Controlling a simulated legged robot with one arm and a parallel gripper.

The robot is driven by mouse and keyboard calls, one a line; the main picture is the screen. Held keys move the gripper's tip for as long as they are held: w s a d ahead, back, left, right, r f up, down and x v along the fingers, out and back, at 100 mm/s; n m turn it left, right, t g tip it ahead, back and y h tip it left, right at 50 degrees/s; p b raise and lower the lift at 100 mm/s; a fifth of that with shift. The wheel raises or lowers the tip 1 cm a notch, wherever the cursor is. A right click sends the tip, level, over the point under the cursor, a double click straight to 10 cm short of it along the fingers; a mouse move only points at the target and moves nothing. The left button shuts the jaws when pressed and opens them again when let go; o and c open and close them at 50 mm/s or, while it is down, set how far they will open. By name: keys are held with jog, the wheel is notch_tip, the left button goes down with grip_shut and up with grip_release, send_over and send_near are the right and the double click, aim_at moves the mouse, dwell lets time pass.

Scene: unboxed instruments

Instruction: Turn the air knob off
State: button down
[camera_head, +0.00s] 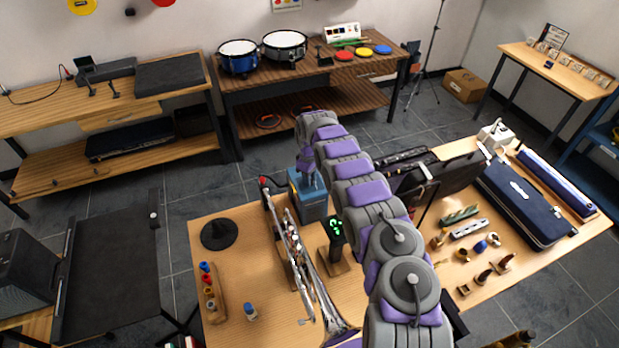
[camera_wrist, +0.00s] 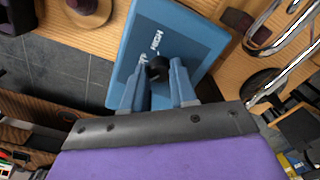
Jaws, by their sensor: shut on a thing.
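The air knob (camera_wrist: 158,69) is a small black knob on the face of a blue box (camera_wrist: 180,40). White lettering, partly hidden, shows on the box beside the knob. My gripper (camera_wrist: 161,72) is shut on the knob, with one blue-grey finger on each side of it. In the head view the blue box (camera_head: 309,205) stands on the wooden table near its far edge. My gripper (camera_head: 307,178) reaches down onto the box there, and the knob is hidden behind it.
A black round base (camera_head: 219,234) is at the left. Cases and small parts fill the table's right side.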

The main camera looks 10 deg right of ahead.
jog(key=m, duration=0.2)
jog(key=shift+m, duration=0.4)
jog(key=m, duration=0.3)
jog(key=shift+m+b, duration=0.3)
jog(key=shift+b, duration=0.05)
jog(key=m, duration=0.4)
jog(key=shift+m, duration=0.3)
jog(key=c, duration=0.9)
grip_release()
notch_tip(320, 180, up, 17)
jog(key=shift+r, duration=0.15)
